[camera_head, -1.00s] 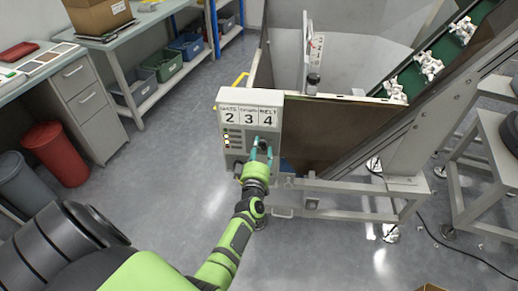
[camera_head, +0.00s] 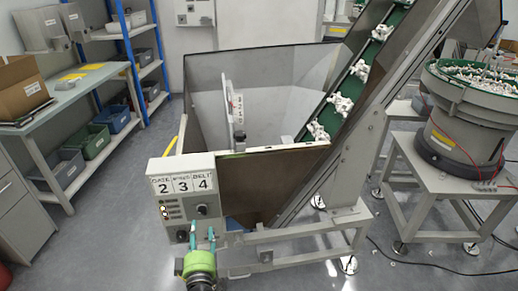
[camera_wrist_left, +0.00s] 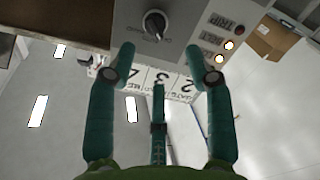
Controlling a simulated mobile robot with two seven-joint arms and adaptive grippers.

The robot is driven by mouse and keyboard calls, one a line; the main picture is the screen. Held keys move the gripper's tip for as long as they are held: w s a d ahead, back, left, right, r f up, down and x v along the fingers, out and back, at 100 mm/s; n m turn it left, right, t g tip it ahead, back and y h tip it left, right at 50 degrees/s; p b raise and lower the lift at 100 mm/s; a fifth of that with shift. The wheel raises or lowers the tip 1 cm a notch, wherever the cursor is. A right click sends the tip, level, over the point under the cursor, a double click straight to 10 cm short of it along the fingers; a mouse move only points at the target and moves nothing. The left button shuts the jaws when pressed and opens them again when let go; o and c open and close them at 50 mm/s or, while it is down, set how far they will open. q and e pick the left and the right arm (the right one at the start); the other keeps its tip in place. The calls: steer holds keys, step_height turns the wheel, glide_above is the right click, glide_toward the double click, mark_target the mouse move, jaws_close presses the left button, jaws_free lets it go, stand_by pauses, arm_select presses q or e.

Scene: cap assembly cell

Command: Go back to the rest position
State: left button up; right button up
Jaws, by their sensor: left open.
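My left gripper (camera_head: 203,234) is in front of the lower part of the grey control box (camera_head: 172,170). The box has cards marked 2, 3 and 4, small lights and dark knobs. In the left wrist view, the gripper (camera_wrist_left: 165,65) has its teal fingers spread apart with nothing between the tips. A dark knob (camera_wrist_left: 155,23) on the box shows beyond the fingertips, apart from them. In the head view, the upper knob (camera_head: 202,210) sits just above the fingers. My right gripper is in neither view.
Behind the box stands a hopper (camera_head: 265,75) with a green inclined belt (camera_head: 345,85) carrying white parts. A bowl feeder (camera_head: 455,130) stands at the right. A workbench (camera_head: 75,95) with a cardboard box (camera_head: 22,92) is at the left. Open floor (camera_head: 100,220) lies between.

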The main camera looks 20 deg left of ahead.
arm_select(q)
steer(key=s+d+f+m+g+h, duration=0.2)
steer(key=s+d+f+m+h, duration=0.15)
steer(key=f, duration=0.55)
steer(key=s+d+f+m+g+h, duration=0.25)
steer(key=s+d+f, duration=0.25)
steer(key=f, duration=0.3)
steer(key=s+d+f+m+g+h, duration=0.15)
steer(key=s+d+f+m, duration=0.25)
steer(key=f, duration=0.5)
steer(key=s+f+m+g, duration=0.2)
steer(key=s+f+g, duration=0.1)
steer(key=s, duration=0.7)
steer(key=s+a+f+m+g, duration=0.1)
steer(key=s+f+m+g, duration=0.2)
steer(key=s+f, duration=0.3)
steer(key=s+a+f+m+g, duration=0.1)
steer(key=s+f, duration=0.3)
steer(key=s, duration=0.9)
steer(key=shift+s+f+m+g+h, duration=0.25)
steer(key=shift+s+m+g+h, duration=0.2)
steer(key=shift+m+g, duration=0.35)
